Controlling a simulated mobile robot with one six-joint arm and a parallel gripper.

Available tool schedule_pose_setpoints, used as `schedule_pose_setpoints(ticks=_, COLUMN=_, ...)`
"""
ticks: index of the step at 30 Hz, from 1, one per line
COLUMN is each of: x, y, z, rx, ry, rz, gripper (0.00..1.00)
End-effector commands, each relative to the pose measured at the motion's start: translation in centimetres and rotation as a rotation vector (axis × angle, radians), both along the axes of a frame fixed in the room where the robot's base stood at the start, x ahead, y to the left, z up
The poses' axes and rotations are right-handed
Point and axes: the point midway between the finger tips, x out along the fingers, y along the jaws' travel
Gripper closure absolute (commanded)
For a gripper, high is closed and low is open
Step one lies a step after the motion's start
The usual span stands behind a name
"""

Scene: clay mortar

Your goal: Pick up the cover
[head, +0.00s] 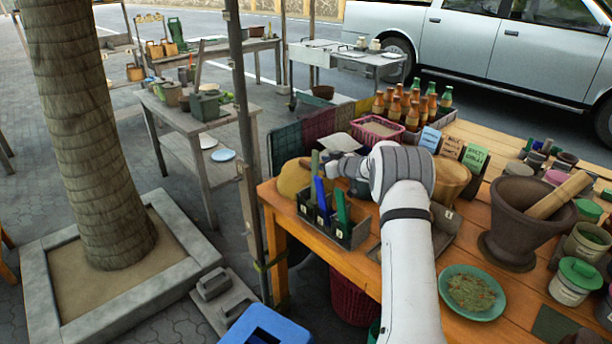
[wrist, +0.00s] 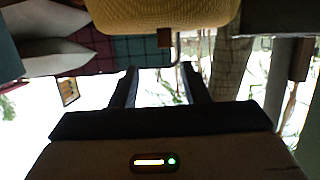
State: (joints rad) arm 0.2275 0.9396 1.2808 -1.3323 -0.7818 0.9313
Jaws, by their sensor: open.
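A yellow-tan rounded thing, which looks like the cover (head: 291,180), sits at the far left corner of the wooden table, partly hidden behind a dark caddy. In the wrist view a yellow woven cover (wrist: 165,14) fills the top middle, cut off by the frame edge. My gripper (head: 328,168) is just right of the cover in the head view, its fingers hard to make out there. In the wrist view my gripper (wrist: 161,78) shows two dark fingers spread apart with nothing between them. The cover lies beyond the fingertips, apart from them in the picture.
The dark caddy (head: 347,237) with blue and green upright items stands in front of the cover. A pink basket (head: 377,131) and several bottles (head: 412,108) are behind my gripper. A large mortar (head: 515,225) and a green plate (head: 471,293) are to the right. A post (head: 243,120) stands left of the table.

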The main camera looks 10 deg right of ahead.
Motion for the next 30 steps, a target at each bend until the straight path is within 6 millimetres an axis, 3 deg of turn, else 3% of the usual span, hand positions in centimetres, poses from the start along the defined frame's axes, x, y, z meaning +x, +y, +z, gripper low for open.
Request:
schedule_pose_setpoints(ticks=3, x=0.2, y=0.8, z=-1.2, rx=0.011, ry=0.006, rz=0.034, gripper=0.58)
schedule_pose_setpoints(ticks=21, x=5.4, y=5.6, z=-3.4, rx=0.011, ry=0.007, rz=0.051, gripper=0.58)
schedule_pose_setpoints(ticks=30, x=6.2, y=6.1, z=-3.6, rx=0.012, ry=0.006, rz=0.049, gripper=0.58)
